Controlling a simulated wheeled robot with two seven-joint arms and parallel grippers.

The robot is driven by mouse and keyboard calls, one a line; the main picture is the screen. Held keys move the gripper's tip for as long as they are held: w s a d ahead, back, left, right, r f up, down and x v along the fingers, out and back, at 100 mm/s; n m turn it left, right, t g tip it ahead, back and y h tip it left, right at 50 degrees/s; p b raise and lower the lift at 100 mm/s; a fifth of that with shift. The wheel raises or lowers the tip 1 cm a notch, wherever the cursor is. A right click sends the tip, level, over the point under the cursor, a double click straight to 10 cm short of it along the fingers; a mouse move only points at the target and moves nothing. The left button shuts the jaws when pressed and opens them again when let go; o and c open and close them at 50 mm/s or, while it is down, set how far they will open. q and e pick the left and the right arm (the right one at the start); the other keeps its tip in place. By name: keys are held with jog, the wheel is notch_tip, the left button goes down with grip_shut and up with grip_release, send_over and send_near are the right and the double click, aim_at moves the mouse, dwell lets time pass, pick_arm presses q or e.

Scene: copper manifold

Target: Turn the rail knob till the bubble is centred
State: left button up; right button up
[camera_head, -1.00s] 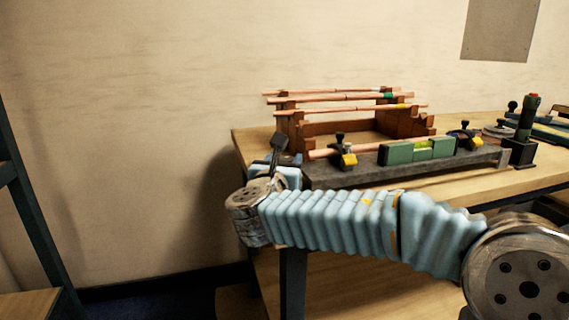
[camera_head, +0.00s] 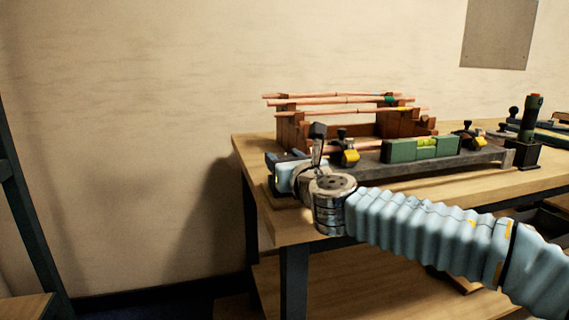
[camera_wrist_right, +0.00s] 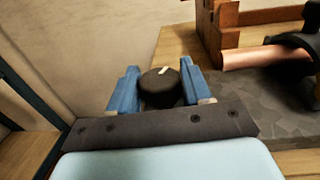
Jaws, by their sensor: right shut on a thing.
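The rail knob (camera_wrist_right: 158,88) is a dark round knob with a white mark, at the left end of the grey rail (camera_head: 390,172). My right gripper (camera_wrist_right: 160,78) is shut on it, one blue finger on each side. In the head view my right gripper (camera_head: 284,170) is at the rail's left end and the knob is hidden there. The green level (camera_head: 403,150) lies along the rail, with a yellow-green vial (camera_head: 427,142). The bubble is too small to make out. My left gripper is not in view.
Two clamps with yellow parts (camera_head: 351,157) stand on the rail beside a copper pipe. Behind is a brown rack (camera_head: 292,130) with several copper pipes. A dark post with a red top (camera_head: 529,130) stands to the right. The bench's left front corner is clear.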

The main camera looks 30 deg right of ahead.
dwell(0.3)
jog(key=o, duration=1)
jog(key=shift+c, duration=0.2)
